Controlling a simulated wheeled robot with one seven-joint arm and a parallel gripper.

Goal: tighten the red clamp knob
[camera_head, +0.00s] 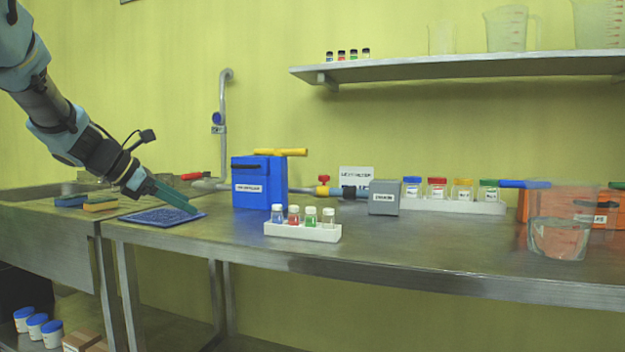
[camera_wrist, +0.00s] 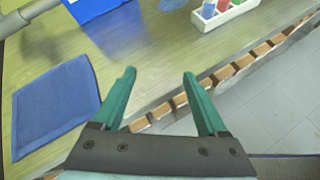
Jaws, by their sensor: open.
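A small red knob (camera_head: 323,179) stands on top of a yellow and dark fitting on the horizontal pipe at the back of the bench, between the blue box and the grey box. It is likely the clamp knob, but it is too small to tell how tight it is. My gripper (camera_head: 192,209) is open and empty, reaching down from the left above the right edge of the blue mat, well to the left of the knob. In the wrist view my gripper (camera_wrist: 159,74) shows two teal fingers apart with nothing between them. The knob is not in the wrist view.
A blue box (camera_head: 258,188) stands between my gripper and the knob. A white vial rack (camera_head: 302,232) is in front, and a grey box (camera_head: 384,198) is right of the knob. A blue mat (camera_head: 160,217) lies near the sink. A clear beaker (camera_head: 558,240) stands right.

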